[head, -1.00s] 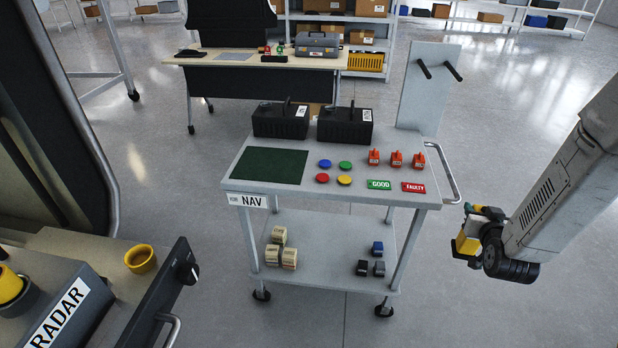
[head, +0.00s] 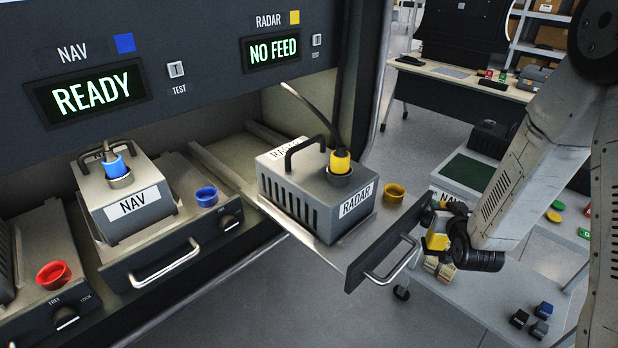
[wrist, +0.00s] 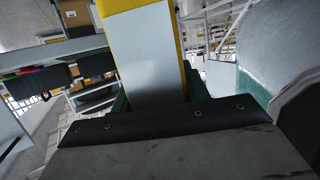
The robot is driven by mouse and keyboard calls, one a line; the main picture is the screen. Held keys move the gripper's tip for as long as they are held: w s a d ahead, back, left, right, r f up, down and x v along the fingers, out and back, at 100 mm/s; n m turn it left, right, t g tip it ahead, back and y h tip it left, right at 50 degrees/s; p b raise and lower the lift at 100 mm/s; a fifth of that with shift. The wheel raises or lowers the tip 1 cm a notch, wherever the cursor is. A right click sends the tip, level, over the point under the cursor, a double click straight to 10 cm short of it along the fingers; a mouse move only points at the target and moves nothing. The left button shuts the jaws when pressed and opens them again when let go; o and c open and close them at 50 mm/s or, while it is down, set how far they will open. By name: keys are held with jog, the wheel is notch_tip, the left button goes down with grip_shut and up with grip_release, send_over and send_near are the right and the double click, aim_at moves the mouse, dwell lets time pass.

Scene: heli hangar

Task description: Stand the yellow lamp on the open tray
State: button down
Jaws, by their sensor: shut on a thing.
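My gripper (head: 442,232) is shut on a yellow and pale grey block-like thing, which I take as the yellow lamp (head: 437,241). In the wrist view the lamp (wrist: 145,50) shows a flat pale face with yellow edges and fills the upper middle. In the head view the gripper holds it just right of the open tray (head: 363,238), close to that tray's front panel and apparently clear of it. The tray is pulled out of the rack and bears the grey RADAR box (head: 305,190). The gripper's fingers partly hide the lamp.
A yellow cup (head: 393,193) stands on the tray's right side. A yellow plug (head: 340,161) with a dark cable sits on the RADAR box. The NAV box (head: 125,200) is in the left bay. The trolley (head: 470,290) stands behind my gripper. The radar display (head: 273,49) reads NO FEED.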

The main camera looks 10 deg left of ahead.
jog(key=a+r+n+g+y, duration=0.1)
jog(key=a+r+n+y, duration=0.25)
jog(key=r, duration=0.85)
jog(key=a+r+n+y, duration=0.25)
jog(key=a+r, duration=0.25)
jog(key=r, duration=0.8)
jog(key=s+a+r+n+g+y, duration=0.2)
jog(key=s+a+r+y, duration=0.15)
jog(key=s, duration=0.35)
jog(key=s+a+r+n+g+y, duration=0.2)
jog(key=s+r+g, duration=0.15)
jog(key=s, duration=0.45)
jog(key=x, duration=1.7)
jog(key=shift+w+r+n+t, duration=0.2)
jog(key=shift+w+n+t, duration=0.1)
jog(key=shift+t, duration=0.05)
jog(key=shift+d+f, duration=0.1)
jog(key=shift+d, duration=0.05)
jog(key=c, duration=0.7)
grip_release()
jog(key=shift+f, duration=0.1)
